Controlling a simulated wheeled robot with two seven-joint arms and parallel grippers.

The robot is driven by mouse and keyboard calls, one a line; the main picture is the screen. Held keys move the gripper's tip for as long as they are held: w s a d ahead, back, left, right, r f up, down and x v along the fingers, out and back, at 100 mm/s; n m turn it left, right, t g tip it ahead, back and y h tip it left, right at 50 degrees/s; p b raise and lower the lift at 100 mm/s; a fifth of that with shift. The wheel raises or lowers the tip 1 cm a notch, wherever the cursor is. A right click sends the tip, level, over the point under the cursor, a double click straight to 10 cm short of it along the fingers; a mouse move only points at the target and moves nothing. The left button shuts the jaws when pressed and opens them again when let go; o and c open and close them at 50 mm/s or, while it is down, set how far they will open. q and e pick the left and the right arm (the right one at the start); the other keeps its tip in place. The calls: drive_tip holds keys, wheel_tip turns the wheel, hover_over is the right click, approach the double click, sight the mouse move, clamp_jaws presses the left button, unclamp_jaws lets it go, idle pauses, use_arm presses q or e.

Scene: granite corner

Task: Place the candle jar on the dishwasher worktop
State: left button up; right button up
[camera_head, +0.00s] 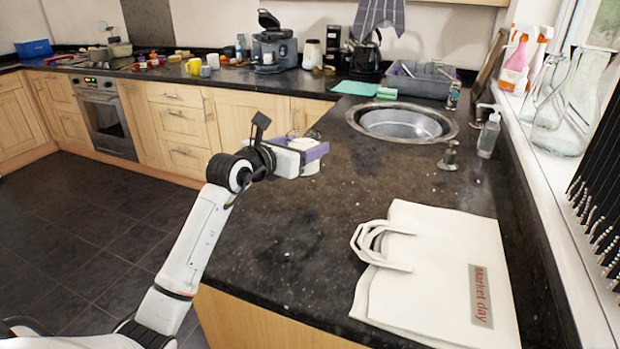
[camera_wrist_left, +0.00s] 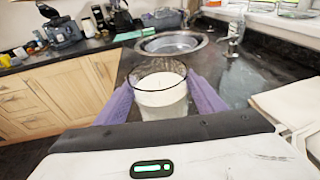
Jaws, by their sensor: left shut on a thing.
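The candle jar (camera_wrist_left: 160,97) is a clear glass with white wax, between the two purple fingers of my left gripper (camera_wrist_left: 162,100) in the left wrist view. The fingers are shut on its sides and the jar looks upright. In the head view my left gripper (camera_head: 312,152) is over the left edge of the dark granite worktop (camera_head: 330,240), short of the sink. The jar is mostly hidden there behind the gripper. I cannot tell whether the jar's base touches the worktop. My right gripper is not in view.
A white cloth bag (camera_head: 435,265) lies on the worktop at the near right. A round sink (camera_head: 405,122) is beyond, with a soap bottle (camera_head: 489,135) beside it. A grey dish rack (camera_head: 425,82) stands behind. The worktop between gripper and bag is clear.

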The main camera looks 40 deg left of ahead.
use_arm(q)
wheel_tip(320, 180, down, 6)
drive_tip(key=shift+f, duration=0.25)
drive_tip(key=shift+f, duration=0.2)
drive_tip(key=o, duration=1.3)
drive_tip(key=shift+o, duration=0.2)
drive_tip(key=shift+r, duration=0.25)
drive_tip(key=v, duration=1.2)
drive_tip(key=shift+b, duration=0.4)
